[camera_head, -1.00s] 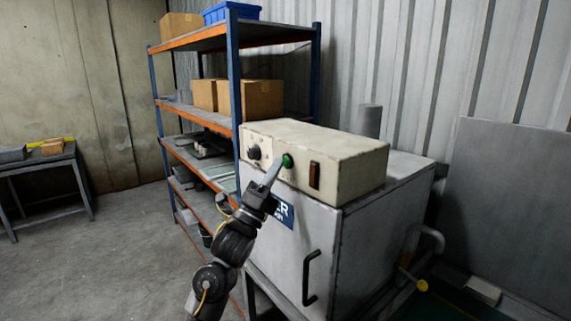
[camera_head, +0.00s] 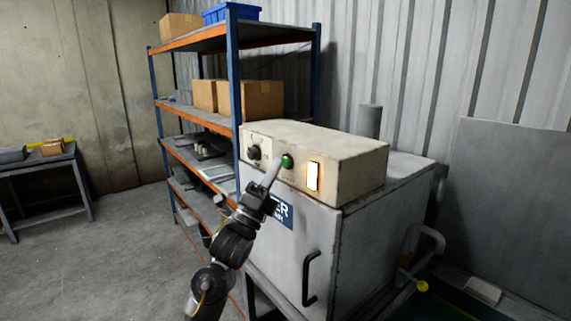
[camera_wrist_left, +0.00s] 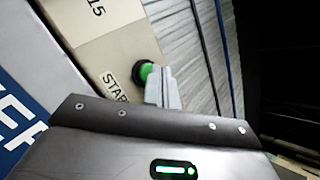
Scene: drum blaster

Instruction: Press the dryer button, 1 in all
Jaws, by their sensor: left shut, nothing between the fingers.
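The dryer (camera_head: 290,262) is a grey cabinet with a cream control box (camera_head: 335,150) on top. The green dryer button (camera_head: 287,161) is on the front of the box, between a black knob (camera_head: 254,153) and a lit rectangular lamp (camera_head: 313,177). My left gripper (camera_head: 273,166) is shut and empty, its tips just left of the button. In the left wrist view the fingertips (camera_wrist_left: 161,75) are close beside the green button (camera_wrist_left: 146,70), above the "START" label; I cannot tell whether they touch. My right gripper is not in view.
A shelf rack (camera_head: 236,105) with cardboard boxes (camera_head: 262,100) and a blue bin (camera_head: 232,12) stands behind the dryer on the left. A black door handle (camera_head: 309,279) sticks out from the dryer front. A grey table (camera_head: 45,185) is at far left. The floor between is clear.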

